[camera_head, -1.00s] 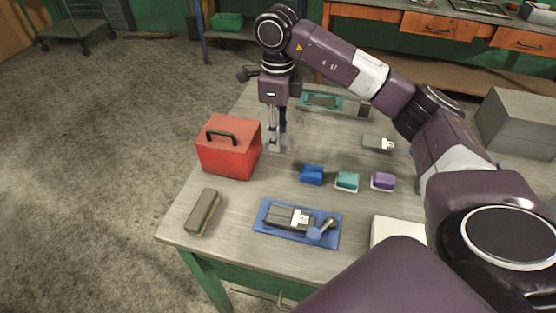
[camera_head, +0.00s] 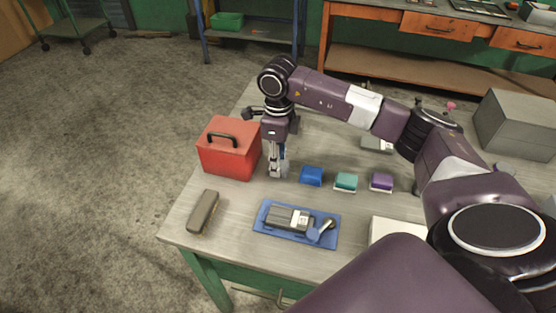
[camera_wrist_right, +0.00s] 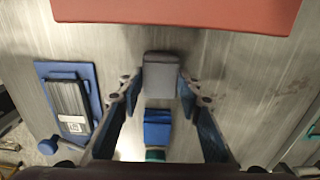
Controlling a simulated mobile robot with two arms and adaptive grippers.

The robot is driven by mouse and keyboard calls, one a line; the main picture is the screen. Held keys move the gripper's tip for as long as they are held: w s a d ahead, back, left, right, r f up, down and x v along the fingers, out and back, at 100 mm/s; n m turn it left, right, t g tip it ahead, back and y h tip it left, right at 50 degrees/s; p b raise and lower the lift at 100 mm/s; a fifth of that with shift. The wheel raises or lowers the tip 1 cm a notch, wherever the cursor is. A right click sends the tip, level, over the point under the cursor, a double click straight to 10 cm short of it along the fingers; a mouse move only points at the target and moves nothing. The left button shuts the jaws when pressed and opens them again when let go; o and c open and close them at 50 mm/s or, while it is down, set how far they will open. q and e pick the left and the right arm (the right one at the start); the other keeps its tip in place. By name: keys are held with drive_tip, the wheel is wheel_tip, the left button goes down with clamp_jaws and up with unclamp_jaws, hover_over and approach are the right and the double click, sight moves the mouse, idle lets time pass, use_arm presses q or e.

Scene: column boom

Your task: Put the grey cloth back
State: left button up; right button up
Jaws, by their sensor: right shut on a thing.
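The grey cloth (camera_wrist_right: 161,76) is a small folded block between the fingertips of my right gripper (camera_wrist_right: 162,86) in the wrist view. In the head view my right gripper (camera_head: 277,168) points down and is shut on the cloth, low over the table, left of the blue folded cloth (camera_head: 311,176). The fingers partly hide the grey cloth there. I cannot tell whether it touches the table. A teal cloth (camera_head: 346,182) and a purple cloth (camera_head: 381,182) continue the row to the right. My left gripper is not in view.
A red toolbox (camera_head: 229,158) stands close left of the right gripper. A blue mat (camera_head: 268,230) with a grey device (camera_head: 285,218) lies nearer. A brown-grey block (camera_head: 203,212) lies at the table's left edge. A large grey box (camera_head: 515,125) stands at the far right.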

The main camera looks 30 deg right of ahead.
drive_tip(key=o, duration=1)
drive_tip(key=shift+f, duration=0.15)
drive_tip(key=shift+r, duration=0.3)
drive_tip(key=shift+w+r, duration=0.1)
drive_tip(key=shift+r, duration=0.25)
wheel_tip(320, 180, up, 11)
drive_tip(key=shift+r+b, duration=0.1)
drive_tip(key=shift+b, duration=0.95)
